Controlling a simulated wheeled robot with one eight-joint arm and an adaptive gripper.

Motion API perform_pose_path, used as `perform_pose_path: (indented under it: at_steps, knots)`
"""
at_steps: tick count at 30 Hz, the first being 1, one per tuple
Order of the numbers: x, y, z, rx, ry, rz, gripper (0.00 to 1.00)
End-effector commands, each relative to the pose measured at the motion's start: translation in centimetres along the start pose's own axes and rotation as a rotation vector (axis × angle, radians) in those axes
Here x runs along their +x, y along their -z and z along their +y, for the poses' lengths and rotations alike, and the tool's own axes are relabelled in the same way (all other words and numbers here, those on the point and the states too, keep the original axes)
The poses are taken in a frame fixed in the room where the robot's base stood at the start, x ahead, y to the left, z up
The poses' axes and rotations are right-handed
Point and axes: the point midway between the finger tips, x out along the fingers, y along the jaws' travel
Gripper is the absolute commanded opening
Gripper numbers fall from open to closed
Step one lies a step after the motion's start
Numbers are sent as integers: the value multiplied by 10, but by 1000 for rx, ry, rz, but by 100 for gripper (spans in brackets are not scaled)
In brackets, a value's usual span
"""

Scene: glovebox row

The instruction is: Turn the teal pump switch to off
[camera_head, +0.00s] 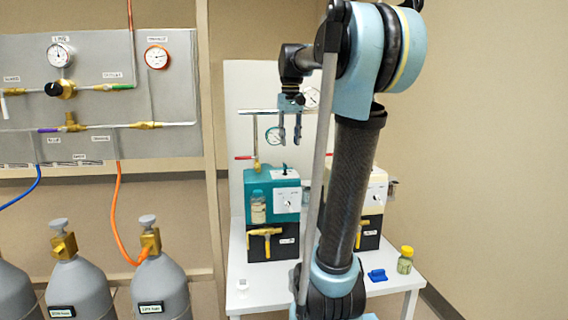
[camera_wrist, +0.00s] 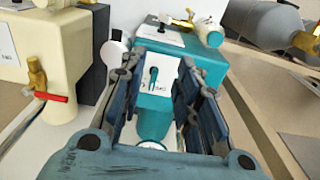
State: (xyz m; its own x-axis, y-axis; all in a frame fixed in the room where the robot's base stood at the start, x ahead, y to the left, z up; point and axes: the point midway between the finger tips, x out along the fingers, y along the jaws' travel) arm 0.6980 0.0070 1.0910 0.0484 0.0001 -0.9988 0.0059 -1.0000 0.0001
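The teal pump (camera_head: 258,185) stands on the white table behind my arm. A white plate on its top carries a small dark upright switch (camera_head: 284,168). In the wrist view the teal pump (camera_wrist: 212,65) has a white plate with a teal switch lever (camera_wrist: 153,78), seen between my fingers. The plate's markings are too small to read. My gripper (camera_head: 290,141) points down above the pump, fingers apart and empty, with a gap between the fingertips and the switch in the head view.
A cream pump (camera_head: 377,190) stands right of the teal one, partly hidden by my arm. Gauges and pipes (camera_head: 272,135) rise behind the pumps. The table (camera_head: 262,290) also holds a yellow-capped jar (camera_head: 405,261) and a blue item (camera_head: 377,275). Grey gas cylinders (camera_head: 160,285) stand left.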

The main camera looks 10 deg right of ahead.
Motion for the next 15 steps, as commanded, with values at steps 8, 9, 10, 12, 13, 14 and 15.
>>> perform_pose_path:
  at_steps: [8,9,10,12,13,14,15]
  knots:
    - [-46,70,-2,3,0,-36,30]
    - [-50,77,-3,4,0,-39,30]
    - [-52,81,-3,4,0,-42,30]
    - [-56,88,-3,4,0,-46,30]
    - [-58,91,-3,4,0,-47,30]
    - [-58,92,-3,5,0,-48,30]
    - [-59,94,-3,5,0,-49,30]
